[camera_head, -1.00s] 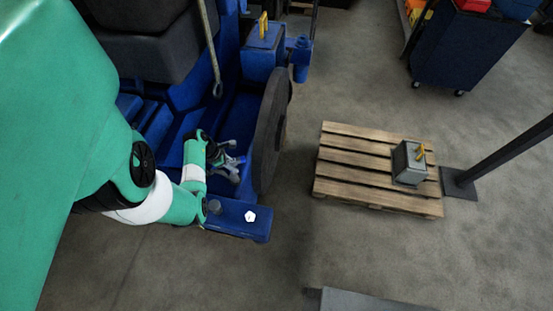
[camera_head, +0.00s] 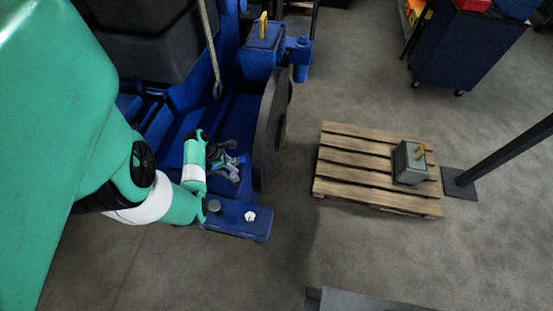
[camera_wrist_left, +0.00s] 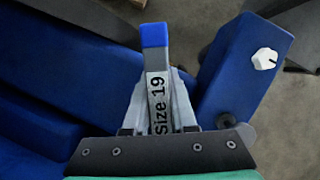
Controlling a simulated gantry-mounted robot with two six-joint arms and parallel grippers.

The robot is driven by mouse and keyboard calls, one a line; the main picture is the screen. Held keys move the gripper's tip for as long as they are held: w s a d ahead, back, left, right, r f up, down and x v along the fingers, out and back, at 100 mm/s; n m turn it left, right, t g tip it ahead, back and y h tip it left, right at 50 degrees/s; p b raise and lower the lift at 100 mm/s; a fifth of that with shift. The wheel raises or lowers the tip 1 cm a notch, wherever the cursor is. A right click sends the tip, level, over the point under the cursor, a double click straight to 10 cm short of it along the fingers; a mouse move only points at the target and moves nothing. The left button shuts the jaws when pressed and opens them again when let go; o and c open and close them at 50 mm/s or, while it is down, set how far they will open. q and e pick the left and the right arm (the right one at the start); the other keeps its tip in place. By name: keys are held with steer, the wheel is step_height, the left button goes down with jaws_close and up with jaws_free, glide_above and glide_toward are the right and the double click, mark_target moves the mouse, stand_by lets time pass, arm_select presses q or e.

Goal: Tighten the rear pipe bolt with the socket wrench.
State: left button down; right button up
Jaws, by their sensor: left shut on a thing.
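My left gripper (camera_head: 230,166) is low beside the blue machine. It is shut on the socket wrench (camera_wrist_left: 156,92), a grey tool marked "Size 19" with a blue end, which points away from the gripper in the left wrist view. A white hexagonal bolt head (camera_wrist_left: 265,59) sits on a blue beam to the right of the wrench, apart from it. The same bolt (camera_head: 250,216) shows in the head view on the blue beam below the gripper. The jaws' grip is partly hidden behind the wrist plate. My right gripper is not in view.
The blue beam (camera_head: 228,225) and a dark round disc (camera_head: 270,130) stand close to the gripper. A wooden pallet (camera_head: 345,173) bearing a grey box (camera_head: 408,163) is to the right. A dark blue cart (camera_head: 463,52) stands at the back right. Floor between is clear.

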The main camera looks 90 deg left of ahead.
mark_target(231, 161)
arm_select(q)
steer(key=shift+r, duration=1.75)
step_height(231, 161, up, 6)
steer(key=d, duration=0.7)
steer(key=shift+s, duration=0.4)
